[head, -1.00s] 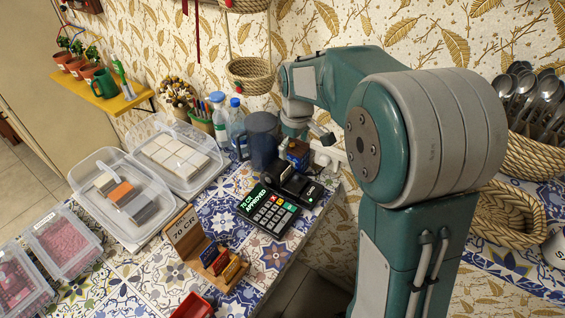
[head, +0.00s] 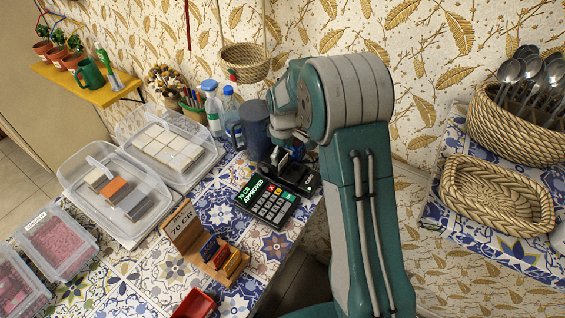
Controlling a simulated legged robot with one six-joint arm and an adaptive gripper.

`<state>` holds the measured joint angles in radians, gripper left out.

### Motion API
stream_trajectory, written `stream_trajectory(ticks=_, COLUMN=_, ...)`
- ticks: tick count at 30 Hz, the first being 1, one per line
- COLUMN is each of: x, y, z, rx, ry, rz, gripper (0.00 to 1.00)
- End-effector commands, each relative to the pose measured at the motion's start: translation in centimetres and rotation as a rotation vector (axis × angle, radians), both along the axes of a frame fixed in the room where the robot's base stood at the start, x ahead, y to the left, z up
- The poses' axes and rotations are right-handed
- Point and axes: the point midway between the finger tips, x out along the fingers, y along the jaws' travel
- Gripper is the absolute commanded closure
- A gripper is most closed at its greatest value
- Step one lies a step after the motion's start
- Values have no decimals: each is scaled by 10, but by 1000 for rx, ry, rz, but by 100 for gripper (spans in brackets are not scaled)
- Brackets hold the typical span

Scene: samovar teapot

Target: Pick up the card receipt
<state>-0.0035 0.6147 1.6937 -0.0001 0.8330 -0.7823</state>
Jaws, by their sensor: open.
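A card terminal (head: 266,199) lies on the tiled counter, its green screen reading "70 CR APPROVED". A black device (head: 297,177) sits just behind and to the right of it, partly covered by my gripper. I cannot make out the card receipt; it may be hidden behind my gripper or too small to tell. My gripper (head: 283,158) is open and low over the black device, behind the terminal. My arm hides part of the area to its right.
A dark mug (head: 254,126) stands close to the left of my gripper, with water bottles (head: 213,108) behind. A wooden card holder with a "70 CR" sign (head: 184,229) and a red tray (head: 195,304) stand in front. Clear lidded boxes (head: 118,197) fill the left.

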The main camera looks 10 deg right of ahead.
Motion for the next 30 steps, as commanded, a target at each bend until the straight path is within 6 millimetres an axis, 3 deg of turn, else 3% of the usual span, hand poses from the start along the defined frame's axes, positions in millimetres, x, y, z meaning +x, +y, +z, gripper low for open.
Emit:
stream_trajectory(ticks=6, x=1, y=-1, z=-26, rx=1, ry=1, rz=0, gripper=0)
stream_trajectory(ticks=13, x=1, y=-1, z=-27, rx=0, ry=0, rz=-1, gripper=0)
stream_trajectory(ticks=15, x=1, y=-1, z=-27, rx=-1, ry=-1, rz=-1, gripper=17)
stream_trajectory(ticks=19, x=1, y=-1, z=-27, rx=0, ry=0, rz=-1, gripper=34)
stream_trajectory(ticks=30, x=1, y=0, z=-27, rx=0, ry=0, rz=-1, gripper=35)
